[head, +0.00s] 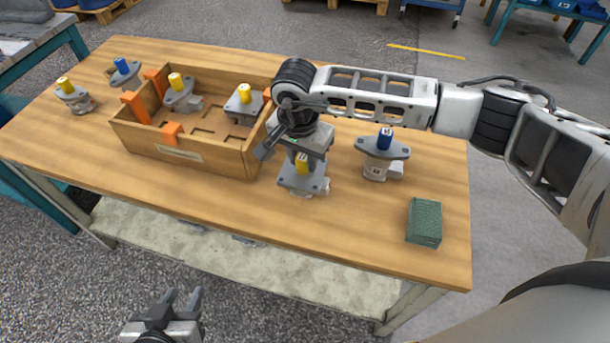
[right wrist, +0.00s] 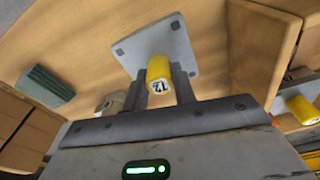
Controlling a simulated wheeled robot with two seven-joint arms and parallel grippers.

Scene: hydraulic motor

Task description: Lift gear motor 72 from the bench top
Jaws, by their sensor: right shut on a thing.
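Gear motor 72 (head: 303,181) stands on the bench top (head: 240,215), a grey square-flanged body with a yellow shaft cap. In the right wrist view its yellow cap (right wrist: 159,72) shows the number 72, above the grey flange (right wrist: 170,38). My right gripper (head: 302,157) points down over it, its two fingers (right wrist: 160,88) shut on the yellow cap. Whether the motor's base touches the bench is hard to tell. My left gripper (head: 182,300) is open and empty, low in front of the bench.
A wooden crate (head: 182,153) with orange dividers holds two yellow-capped motors, left of my right gripper. A blue-capped motor (head: 382,154) stands close on the right, and a green block (head: 424,222) nearer the right edge. Two more motors (head: 73,97) (head: 126,73) stand at the left.

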